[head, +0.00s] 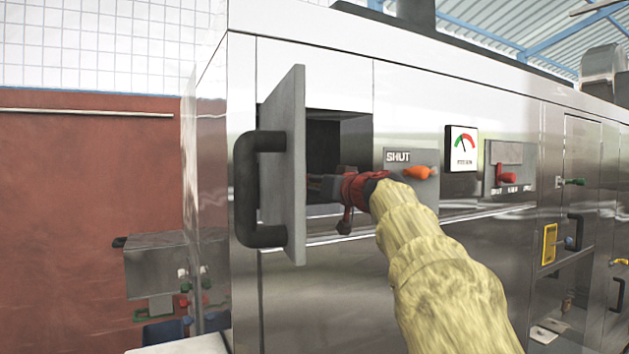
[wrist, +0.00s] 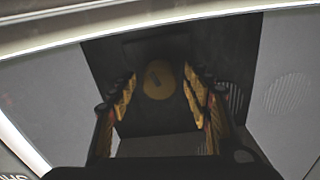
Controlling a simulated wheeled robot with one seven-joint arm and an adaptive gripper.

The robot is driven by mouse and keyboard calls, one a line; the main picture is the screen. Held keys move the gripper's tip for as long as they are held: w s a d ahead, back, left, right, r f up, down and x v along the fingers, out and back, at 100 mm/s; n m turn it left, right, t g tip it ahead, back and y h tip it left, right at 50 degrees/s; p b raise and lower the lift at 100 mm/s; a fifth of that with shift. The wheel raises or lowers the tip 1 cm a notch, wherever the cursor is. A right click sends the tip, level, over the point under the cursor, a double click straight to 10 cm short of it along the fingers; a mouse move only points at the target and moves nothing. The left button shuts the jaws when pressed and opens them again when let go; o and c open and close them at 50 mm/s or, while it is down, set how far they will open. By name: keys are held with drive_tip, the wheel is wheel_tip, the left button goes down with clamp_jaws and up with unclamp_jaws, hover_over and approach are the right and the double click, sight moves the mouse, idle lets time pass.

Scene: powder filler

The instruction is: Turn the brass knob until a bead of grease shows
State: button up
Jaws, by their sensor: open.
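In the head view my gripper (head: 322,184) reaches into the dark square opening behind the open hatch door, and the knob is hidden there. I see no bead of grease in the wrist view.
The hatch door (head: 286,165) stands open at the opening's left, with a thick black handle (head: 250,190). Right of the opening are a SHUT panel with an orange lever (head: 417,172), a dial gauge (head: 461,148) and a red lever (head: 505,174). A grey box (head: 160,268) sits lower left.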

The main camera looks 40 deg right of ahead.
drive_tip(key=shift+w+d+f, duration=0.1)
drive_tip(key=shift+w+f, duration=0.05)
drive_tip(key=shift+w, duration=0.15)
drive_tip(key=shift+s, duration=0.15)
drive_tip(key=c, duration=1.2)
drive_tip(key=shift+o, duration=0.2)
drive_tip(key=shift+m, duration=0.4)
